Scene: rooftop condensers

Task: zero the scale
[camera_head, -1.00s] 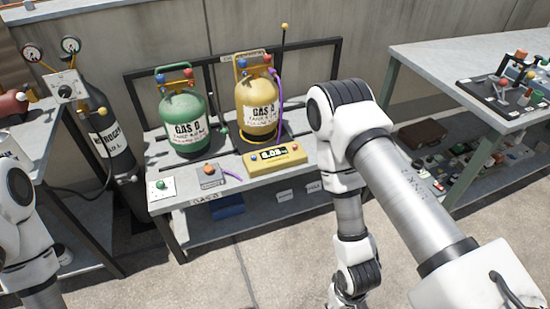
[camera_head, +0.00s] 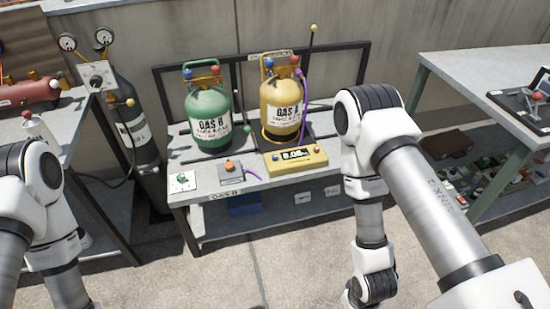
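The yellow scale console (camera_head: 297,157) lies at the front edge of the middle bench. Its lit display seems to read about 0.08, though the digits are small, and an orange-red knob or button sits at its right end. Behind it a yellow gas cylinder (camera_head: 283,105) stands on a dark platform, with a purple hose at its valve. A green gas cylinder (camera_head: 209,112) stands to its left. Both my arms are in view, the left at the left edge and the right in front of the bench's right end. Both gripper fingertips are out of view.
The middle bench (camera_head: 180,160) also holds a grey box with an orange knob (camera_head: 230,172) and a white plate with a green knob (camera_head: 182,181). A dark nitrogen cylinder (camera_head: 135,130) stands at left. A right-hand table (camera_head: 480,75) holds tools. Open concrete floor lies in front.

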